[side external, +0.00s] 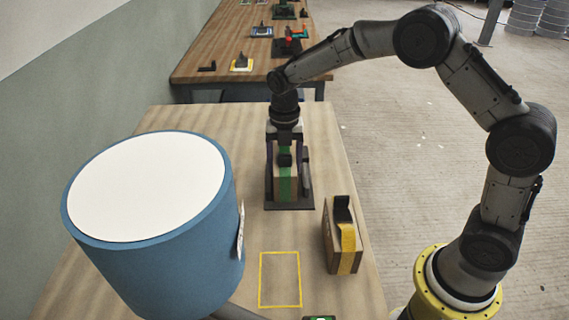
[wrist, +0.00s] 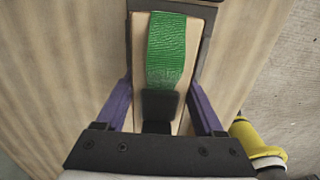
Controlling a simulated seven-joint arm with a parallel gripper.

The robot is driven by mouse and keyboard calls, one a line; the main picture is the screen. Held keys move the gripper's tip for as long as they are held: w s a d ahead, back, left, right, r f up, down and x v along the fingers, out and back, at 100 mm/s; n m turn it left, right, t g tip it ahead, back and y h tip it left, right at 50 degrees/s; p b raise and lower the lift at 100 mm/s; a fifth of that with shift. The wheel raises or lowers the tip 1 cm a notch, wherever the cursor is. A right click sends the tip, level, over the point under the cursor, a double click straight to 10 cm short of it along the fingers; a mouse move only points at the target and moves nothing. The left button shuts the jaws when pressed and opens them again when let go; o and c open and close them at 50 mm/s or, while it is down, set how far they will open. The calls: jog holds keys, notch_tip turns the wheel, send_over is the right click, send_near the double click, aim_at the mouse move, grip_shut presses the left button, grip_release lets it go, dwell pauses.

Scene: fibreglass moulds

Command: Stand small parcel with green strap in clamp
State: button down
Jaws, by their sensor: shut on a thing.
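The small parcel with the green strap (side external: 293,186) is a tan box, upright at the dark clamp (side external: 306,172) on the table. It appears to stand over the clamp's dark base plate; whether its bottom touches the plate I cannot tell. My gripper (side external: 285,150) points down from above and is shut on the parcel, with a finger on each side. In the wrist view, the purple fingers of my gripper (wrist: 160,88) flank the parcel, and its green strap (wrist: 167,45) faces the camera. A dark clamp edge (wrist: 209,30) runs along the parcel's far and right sides.
A parcel with a yellow strap (side external: 348,240) stands to the right. A yellow outlined rectangle (side external: 280,280) on the table is empty. A large blue drum with a white top (side external: 150,220) fills the left foreground. Another bench (side external: 215,55) with several fixtures stands behind.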

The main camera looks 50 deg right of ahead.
jog(key=shift+f, duration=0.25)
jog(key=shift+f, duration=0.15)
grip_release()
